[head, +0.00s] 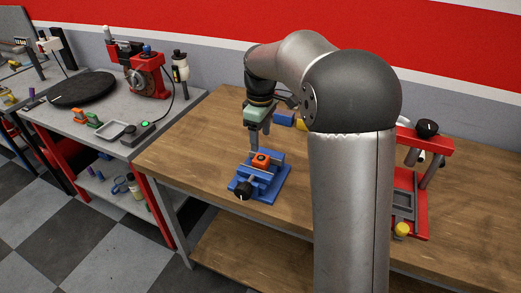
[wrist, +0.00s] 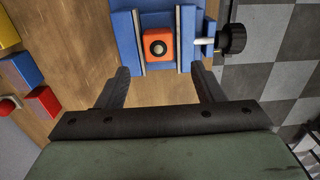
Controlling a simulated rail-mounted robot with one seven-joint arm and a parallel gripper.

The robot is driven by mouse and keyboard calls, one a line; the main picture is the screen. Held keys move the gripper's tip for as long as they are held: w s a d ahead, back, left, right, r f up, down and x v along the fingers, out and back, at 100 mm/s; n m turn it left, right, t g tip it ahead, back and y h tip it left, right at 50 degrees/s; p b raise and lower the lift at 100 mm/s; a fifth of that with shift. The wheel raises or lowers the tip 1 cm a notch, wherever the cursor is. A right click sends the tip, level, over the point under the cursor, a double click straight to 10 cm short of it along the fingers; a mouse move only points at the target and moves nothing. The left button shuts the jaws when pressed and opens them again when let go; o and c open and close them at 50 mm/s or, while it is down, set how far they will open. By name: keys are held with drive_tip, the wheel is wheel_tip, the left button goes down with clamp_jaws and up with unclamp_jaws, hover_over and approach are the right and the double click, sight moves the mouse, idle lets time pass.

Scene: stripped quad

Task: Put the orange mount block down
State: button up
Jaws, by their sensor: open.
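The orange mount block (head: 261,160) sits in the blue vise (head: 268,187) on the wooden bench. In the wrist view the orange block (wrist: 158,46) has a dark round centre and lies between the two pale jaw strips of the blue vise (wrist: 187,20). My gripper (head: 262,142) is above the vise in the head view. In the wrist view my gripper (wrist: 162,75) is open, its two dark fingers spread apart, with nothing between the tips. The block lies beyond the fingertips in that view. My arm hides part of the bench in the head view.
The vise's black knob (wrist: 231,39) sticks out near the bench edge. Red, blue and yellow blocks (wrist: 42,101) lie on the bench at left in the wrist view. A red stand (head: 420,190) is at right. The bench left of the vise is clear.

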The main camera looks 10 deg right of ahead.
wheel_tip(320, 180, up, 4)
drive_tip(key=s+f+m, duration=0.1)
drive_tip(key=s+m, duration=0.4)
drive_tip(key=s, duration=0.9)
drive_tip(key=s+f+m, duration=0.2)
drive_tip(key=s+f, duration=0.2)
drive_tip(key=s, duration=0.4)
drive_tip(key=s+f+m, duration=0.3)
drive_tip(key=s+f, duration=0.1)
drive_tip(key=s, duration=0.4)
drive_tip(key=shift+s+a, duration=0.15)
drive_tip(key=shift+a, duration=0.05)
